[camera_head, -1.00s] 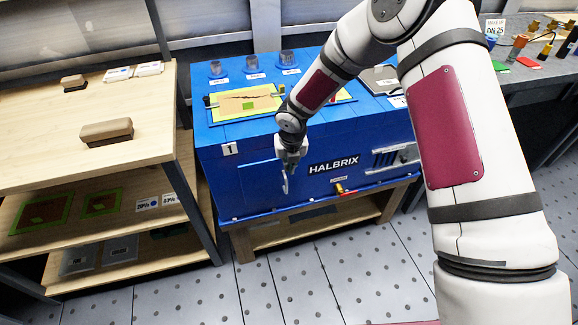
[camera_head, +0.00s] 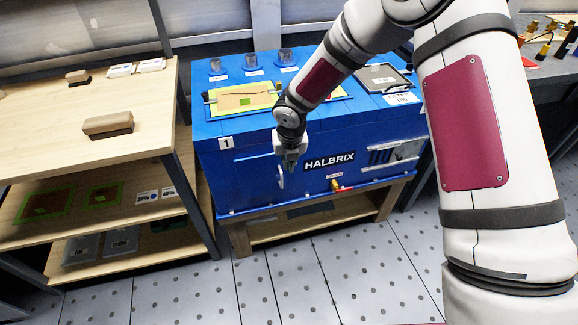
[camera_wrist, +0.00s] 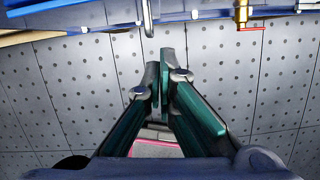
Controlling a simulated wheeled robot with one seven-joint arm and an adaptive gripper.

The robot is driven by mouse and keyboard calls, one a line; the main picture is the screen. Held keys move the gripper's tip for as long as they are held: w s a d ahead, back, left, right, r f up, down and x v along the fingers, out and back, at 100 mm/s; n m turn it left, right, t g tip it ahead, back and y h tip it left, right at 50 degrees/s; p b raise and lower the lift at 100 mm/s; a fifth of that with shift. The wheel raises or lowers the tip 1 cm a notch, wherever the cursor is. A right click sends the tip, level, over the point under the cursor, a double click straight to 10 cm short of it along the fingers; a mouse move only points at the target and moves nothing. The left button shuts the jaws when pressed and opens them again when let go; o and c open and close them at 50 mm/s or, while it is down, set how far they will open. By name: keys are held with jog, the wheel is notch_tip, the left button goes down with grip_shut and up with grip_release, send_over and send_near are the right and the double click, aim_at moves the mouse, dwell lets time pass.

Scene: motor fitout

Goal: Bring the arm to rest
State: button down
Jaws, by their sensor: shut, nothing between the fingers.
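My gripper (camera_head: 290,160) points down in front of the blue HALBRIX cabinet (camera_head: 240,185), near the upright handle (camera_head: 281,177) on its front face. In the wrist view, the two dark green fingers (camera_wrist: 159,85) are closed together with nothing between them. Tiled floor shows below and around them. A metal handle end shows at the top of the wrist view (camera_wrist: 148,18), just beyond the fingertips. Whether the gripper touches the cabinet cannot be told.
A wooden shelf unit (camera_head: 60,160) with a brush block (camera_head: 108,124) stands at the left. A red-handled brass valve (camera_head: 338,186) sticks out from the cabinet's lower front. A grey bench (camera_head: 550,85) is at the right. The floor (camera_head: 300,275) in front is clear.

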jog(key=s+d+r+m+h+p, duration=0.15)
jog(key=s+d+r+m, duration=0.4)
jog(key=r, duration=0.55)
jog(key=s+d+r+m+h+p, duration=0.1)
jog(key=s+d+r+m+p, duration=0.1)
jog(key=s+d+r+m, duration=0.65)
jog(key=s+d+r+m+h+p, duration=0.1)
jog(key=s+d+r+m+p, duration=0.3)
jog(key=r, duration=0.9)
jog(key=s+r+m+y, duration=0.1)
jog(key=s+r+m, duration=0.2)
jog(key=s+m, duration=0.3)
jog(key=s+d+r+m+t+y+p, duration=0.1)
jog(key=s+r+m, duration=0.2)
jog(key=s+m, duration=0.4)
jog(key=s+d+r+m+y+p, duration=0.1)
jog(key=s+r+m, duration=0.2)
jog(key=s+m, duration=0.4)
jog(key=shift+s+r, duration=0.15)
jog(key=shift+s, duration=0.35)
